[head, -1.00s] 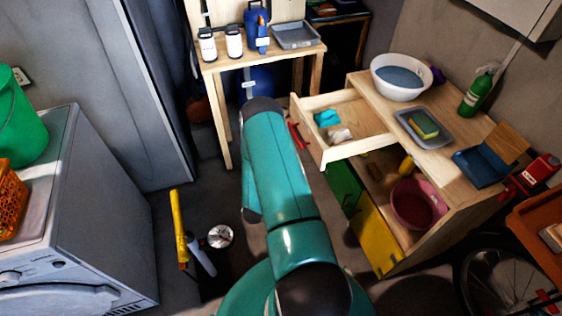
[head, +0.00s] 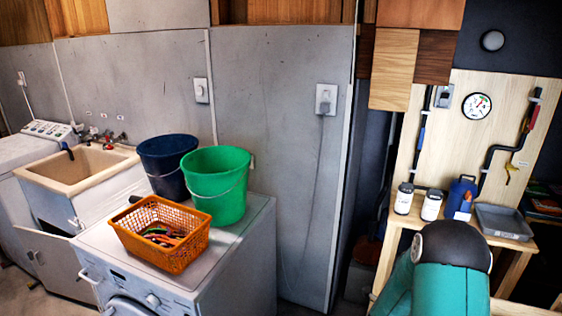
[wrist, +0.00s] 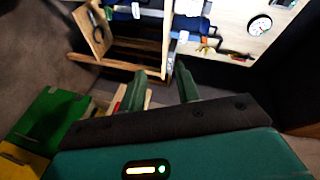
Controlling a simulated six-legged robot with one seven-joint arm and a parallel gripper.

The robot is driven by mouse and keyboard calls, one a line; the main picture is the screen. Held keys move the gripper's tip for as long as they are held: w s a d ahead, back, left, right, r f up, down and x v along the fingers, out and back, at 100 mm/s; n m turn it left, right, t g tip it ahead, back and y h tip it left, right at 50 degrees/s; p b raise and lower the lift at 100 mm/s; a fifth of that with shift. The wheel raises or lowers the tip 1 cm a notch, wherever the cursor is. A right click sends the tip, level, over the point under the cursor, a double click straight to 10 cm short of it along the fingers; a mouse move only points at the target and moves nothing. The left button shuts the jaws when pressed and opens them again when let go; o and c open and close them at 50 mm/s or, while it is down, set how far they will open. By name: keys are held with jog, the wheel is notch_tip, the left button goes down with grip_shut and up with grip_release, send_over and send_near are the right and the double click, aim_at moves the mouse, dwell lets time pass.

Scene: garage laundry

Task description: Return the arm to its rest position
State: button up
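My arm (head: 452,270) shows at the bottom right of the head view as a teal link with a dark rounded joint. My gripper is outside the head view. In the wrist view my gripper (wrist: 164,86) has two green fingers standing apart, with nothing between them. It is open and empty. Beyond the fingers are pale wooden parts and a dark gap.
A white washing machine (head: 262,245) carries an orange basket (head: 160,255), a green bucket (head: 217,190) and a dark blue bucket (head: 165,163). A wooden bench (head: 515,243) with bottles and a grey tray (head: 503,222) stands behind my arm. Green and yellow panels show in the wrist view (wrist: 45,120).

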jog(key=s+a+r+n+y, duration=0.2)
jog(key=a+r+n+y, duration=0.85)
jog(key=a+r, duration=0.9)
jog(key=s+a+r+n+g, duration=0.1)
jog(key=s+a+r+n, duration=0.1)
jog(key=s, duration=0.7)
jog(key=s+a+r+n+g, duration=0.2)
jog(key=s+n, duration=0.4)
jog(key=s, duration=0.3)
jog(key=s+a+r+n+g, duration=0.2)
jog(key=s+a+r+n, duration=0.2)
jog(key=s, duration=0.5)
jog(key=shift+s+a+n+y, duration=0.15)
jog(key=shift+a+n+y, duration=0.3)
jog(key=shift+a+n, duration=0.15)
jog(key=shift+d, duration=0.15)
